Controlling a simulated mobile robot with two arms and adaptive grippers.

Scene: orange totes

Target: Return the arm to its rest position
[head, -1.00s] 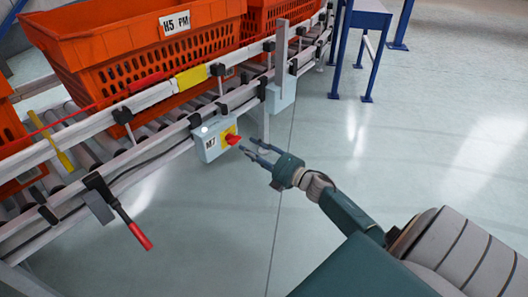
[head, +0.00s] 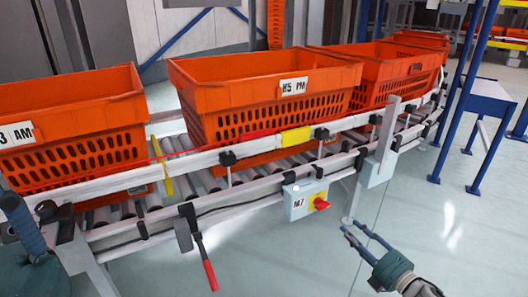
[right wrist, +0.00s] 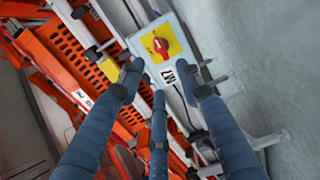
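My right gripper (head: 352,228) is dark blue-green, with its fingers apart and nothing between them. In the head view it is low, right of the grey M7 switch box (head: 297,203) and clear of it. The box carries a red knob (head: 321,204) on a yellow plate. In the right wrist view the spread fingers point towards the box, whose red knob (right wrist: 161,47) shows beyond their tips, with a gap. At the left edge of the head view a dark blue part of my left gripper (head: 20,222) shows; most of it is cut off.
A roller conveyor with white rails (head: 200,160) carries several orange totes, among them one labelled H5 PM (head: 215,80). A red-handled lever (head: 209,272) hangs below the rail. A blue-legged table (head: 487,95) stands at right. The pale floor (head: 440,230) is clear there.

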